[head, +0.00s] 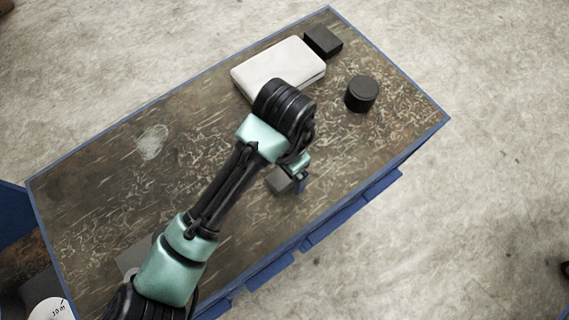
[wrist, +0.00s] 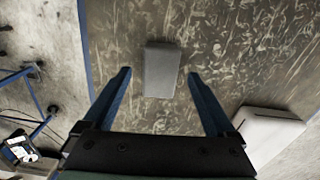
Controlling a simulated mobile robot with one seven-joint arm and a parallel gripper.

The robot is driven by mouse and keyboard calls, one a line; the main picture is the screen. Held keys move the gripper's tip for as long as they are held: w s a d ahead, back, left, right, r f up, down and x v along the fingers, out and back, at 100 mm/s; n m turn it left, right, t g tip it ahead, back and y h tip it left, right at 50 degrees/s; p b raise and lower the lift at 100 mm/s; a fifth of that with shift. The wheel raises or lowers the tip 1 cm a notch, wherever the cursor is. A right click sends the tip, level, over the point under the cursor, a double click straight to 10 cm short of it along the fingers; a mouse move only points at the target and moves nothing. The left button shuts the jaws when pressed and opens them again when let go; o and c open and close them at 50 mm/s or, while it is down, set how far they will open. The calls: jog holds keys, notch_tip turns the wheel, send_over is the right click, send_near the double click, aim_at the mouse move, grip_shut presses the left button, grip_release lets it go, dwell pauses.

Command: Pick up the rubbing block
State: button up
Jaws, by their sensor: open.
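A dark grey rectangular block, which I take as the rubbing block (wrist: 162,68), lies on the worn table top (wrist: 230,45). In the wrist view, it appears between the two blue fingertips of my gripper (wrist: 159,73), with a gap on each side. My gripper is open and empty. Its height above the block is hard to judge. In the head view, the block (head: 277,181) shows just left of my gripper (head: 292,180), partly hidden by my wrist.
A white case (head: 280,70), a black box (head: 323,41) and a black round container (head: 361,93) stand toward the table's upper right. The table has a blue edge (head: 405,77). The table top left of my arm is largely clear.

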aim_at(284, 175)
jog(key=shift+f, duration=1.1)
grip_shut()
jog(key=shift+r, duration=0.15)
notch_tip(284, 175, up, 10)
jog(key=shift+f+b, duration=0.1)
jog(key=shift+b, duration=0.25)
